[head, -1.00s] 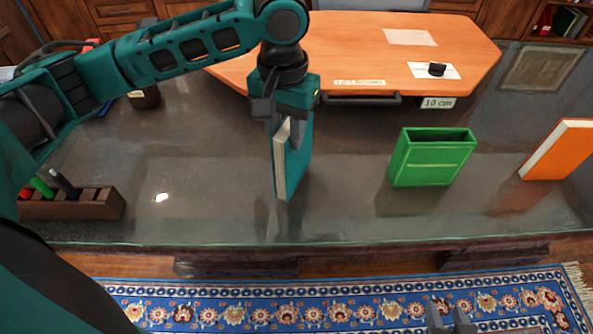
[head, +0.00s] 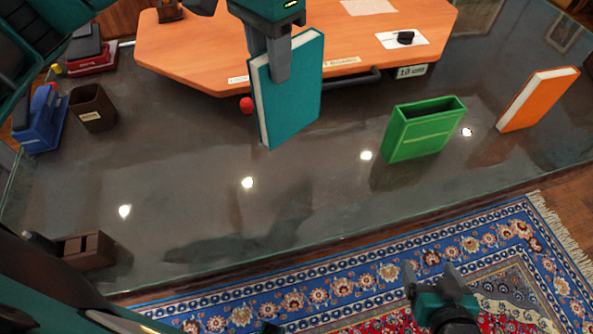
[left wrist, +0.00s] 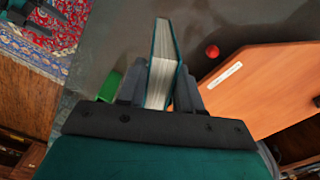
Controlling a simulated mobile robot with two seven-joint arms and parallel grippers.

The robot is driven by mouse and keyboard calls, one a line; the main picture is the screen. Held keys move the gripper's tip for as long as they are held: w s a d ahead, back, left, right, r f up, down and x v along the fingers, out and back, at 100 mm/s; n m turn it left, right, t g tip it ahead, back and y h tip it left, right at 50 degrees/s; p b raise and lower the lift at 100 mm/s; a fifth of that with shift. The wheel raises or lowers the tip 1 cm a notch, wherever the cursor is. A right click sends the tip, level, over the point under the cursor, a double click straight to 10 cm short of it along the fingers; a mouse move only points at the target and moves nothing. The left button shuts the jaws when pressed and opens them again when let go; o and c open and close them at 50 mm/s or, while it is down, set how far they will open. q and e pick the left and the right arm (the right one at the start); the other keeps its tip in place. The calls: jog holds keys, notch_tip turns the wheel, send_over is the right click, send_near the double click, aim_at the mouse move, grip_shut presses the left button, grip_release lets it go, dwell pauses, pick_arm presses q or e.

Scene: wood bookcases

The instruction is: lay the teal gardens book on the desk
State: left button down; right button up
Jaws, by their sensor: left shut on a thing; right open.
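The teal book (head: 293,95) is upright between the fingers of my left gripper (head: 279,66), over the dark glass-topped desk (head: 210,205). My left gripper is shut on its top edge. The left wrist view shows the book's pale page edges (left wrist: 162,75) between the two fingers (left wrist: 160,92). Whether the book's lower edge touches the desk I cannot tell. The title is not readable. My right gripper (head: 432,280) is open and empty, low over the rug in front of the desk.
A green holder (head: 424,135) and an orange book (head: 537,98) stand to the right. An orange board (head: 200,50) lies behind, with a red ball (head: 246,105) near its edge. A brown cup (head: 93,108) and blue object (head: 41,120) are at left. The front middle desk is clear.

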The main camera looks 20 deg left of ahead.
pick_arm(q)
notch_tip(320, 180, up, 8)
jog(key=s+d+m, duration=0.1)
jog(key=m, duration=0.4)
notch_tip(320, 180, down, 19)
jog(key=b, duration=0.5)
jog(key=shift+s+d+f, duration=0.2)
jog(key=shift+s+d, duration=0.05)
pick_arm(e)
jog(key=f, duration=0.1)
jog(key=a+f, duration=0.1)
jog(key=f, duration=0.1)
jog(key=shift+w+f, duration=0.2)
pick_arm(q)
jog(key=shift+f, duration=0.1)
pick_arm(e)
jog(key=shift+r+y, duration=0.15)
jog(key=shift+y, duration=0.15)
pick_arm(q)
jog(key=c, duration=0.8)
grip_release()
jog(key=shift+o, duration=0.2)
